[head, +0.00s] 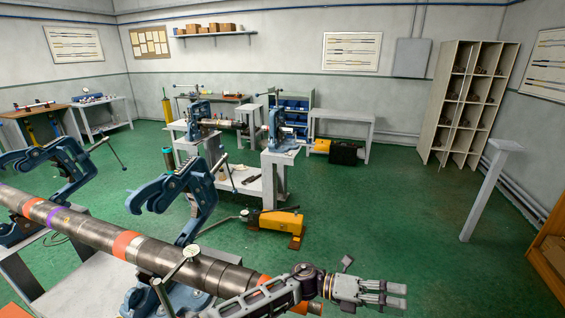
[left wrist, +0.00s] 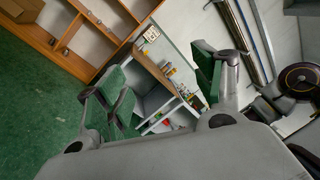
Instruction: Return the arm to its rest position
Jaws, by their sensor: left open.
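My left gripper (head: 398,295) is at the lower right of the head view, out past the near pipe's right end and over the green floor. It is open, and nothing shows between its fingers. In the left wrist view the two green-padded fingers (left wrist: 160,92) stand wide apart with only background between them. My right gripper is in neither view.
A long steel pipe (head: 90,232) with orange and purple bands crosses the lower left, by blue pipe vises (head: 182,195). A second vise bench (head: 262,186) stands mid-room. A grey post (head: 487,195) and shelving (head: 470,100) stand right.

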